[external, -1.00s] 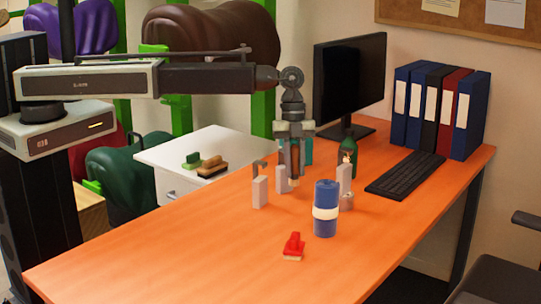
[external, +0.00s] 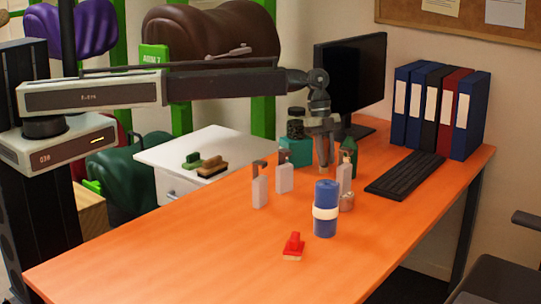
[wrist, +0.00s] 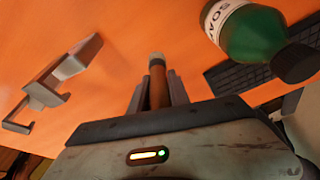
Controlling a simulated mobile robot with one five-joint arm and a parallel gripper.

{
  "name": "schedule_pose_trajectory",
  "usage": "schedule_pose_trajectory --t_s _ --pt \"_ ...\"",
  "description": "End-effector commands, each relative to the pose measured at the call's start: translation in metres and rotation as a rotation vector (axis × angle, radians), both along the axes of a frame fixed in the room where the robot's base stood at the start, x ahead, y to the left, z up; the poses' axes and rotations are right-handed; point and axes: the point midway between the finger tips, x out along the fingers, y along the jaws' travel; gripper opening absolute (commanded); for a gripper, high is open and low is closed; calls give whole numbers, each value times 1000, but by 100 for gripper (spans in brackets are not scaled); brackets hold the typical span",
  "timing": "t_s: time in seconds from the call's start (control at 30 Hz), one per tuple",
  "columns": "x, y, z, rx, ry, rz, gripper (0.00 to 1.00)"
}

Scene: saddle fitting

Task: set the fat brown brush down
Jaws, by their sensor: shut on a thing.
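The fat brown brush (wrist: 158,88) is between the two fingers of my gripper (wrist: 157,87) in the wrist view. It is a thick brown cylinder with a pale far end, pointing away from my wrist. In the external view my gripper (external: 323,158) points down over the far part of the orange desk, left of the green bottle. The brush is too small to make out clearly there. I cannot tell whether its end touches the desk.
The green soap bottle (wrist: 245,30) is close on the right, with the keyboard (wrist: 265,85) beyond. The desk's front left (external: 170,260) is clear.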

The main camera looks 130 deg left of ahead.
Motion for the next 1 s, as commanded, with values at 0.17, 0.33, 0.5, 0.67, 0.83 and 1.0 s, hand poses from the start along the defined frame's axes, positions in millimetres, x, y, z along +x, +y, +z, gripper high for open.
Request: schedule_pose_trajectory --t_s 0.17,0.33,0.5,0.67,0.83,1.0 --pt "0 0 -15 0 0 -1 0" --pt "0 0 -37 0 0 -1 0" --pt "0 0 -55 0 0 -1 0" --pt "0 0 -50 0 0 -1 0" --pt "0 0 -55 0 0 -1 0" --pt "0 0 -53 0 0 -1 44"
